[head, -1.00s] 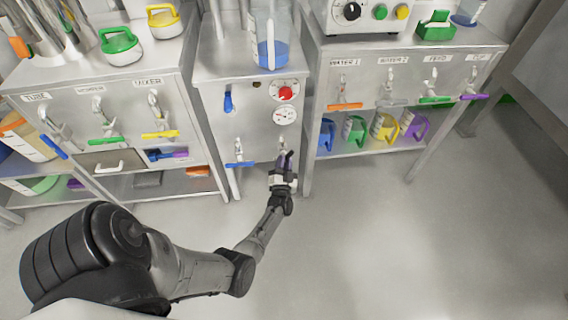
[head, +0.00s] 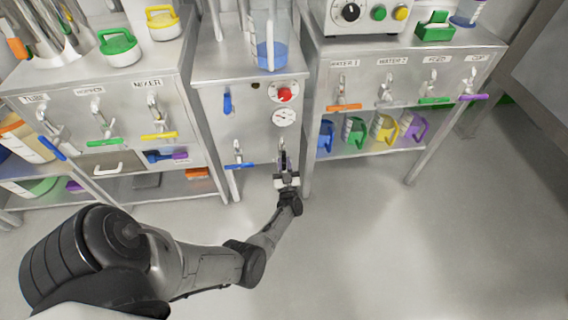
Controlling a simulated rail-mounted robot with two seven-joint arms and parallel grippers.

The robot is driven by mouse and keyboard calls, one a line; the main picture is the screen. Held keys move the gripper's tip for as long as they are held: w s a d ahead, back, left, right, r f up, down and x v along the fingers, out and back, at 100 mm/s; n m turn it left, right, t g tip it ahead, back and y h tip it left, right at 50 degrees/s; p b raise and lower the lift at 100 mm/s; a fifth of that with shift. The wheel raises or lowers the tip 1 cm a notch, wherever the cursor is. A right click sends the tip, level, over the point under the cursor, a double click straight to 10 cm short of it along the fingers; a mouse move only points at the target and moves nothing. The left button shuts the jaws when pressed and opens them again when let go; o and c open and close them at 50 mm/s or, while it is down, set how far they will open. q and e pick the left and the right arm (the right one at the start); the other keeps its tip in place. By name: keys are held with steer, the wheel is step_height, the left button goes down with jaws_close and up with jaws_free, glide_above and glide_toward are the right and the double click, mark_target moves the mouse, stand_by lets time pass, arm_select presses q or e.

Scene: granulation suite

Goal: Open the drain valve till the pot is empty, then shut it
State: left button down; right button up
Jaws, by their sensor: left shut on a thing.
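A clear pot (head: 271,52) with blue liquid in its lower part stands on top of the middle steel cabinet (head: 262,125). A valve with a level blue handle (head: 239,165) is low on the left of this front. My left gripper (head: 284,164) is at the lower right of the same front, shut on a small valve handle there. The jaws largely hide this handle, and its exact angle is unclear. My right gripper is out of view.
The left bench has labelled taps with blue, green and yellow handles (head: 159,136). The floor (head: 400,240) in front is clear.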

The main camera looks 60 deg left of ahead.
arm_select(q)
steer(key=shift+f, duration=0.1)
stand_by(0.3)
steer(key=c, duration=1.4)
jaws_free()
steer(key=o, duration=0.4)
steer(key=shift+c, duration=0.2)
steer(key=shift+d, duration=0.1)
steer(key=shift+s+d, duration=0.1)
steer(key=shift+d, duration=0.1)
steer(key=p+v, duration=0.1)
steer(key=v, duration=1.2)
steer(key=shift+p, duration=0.4)
steer(key=shift+d, duration=0.1)
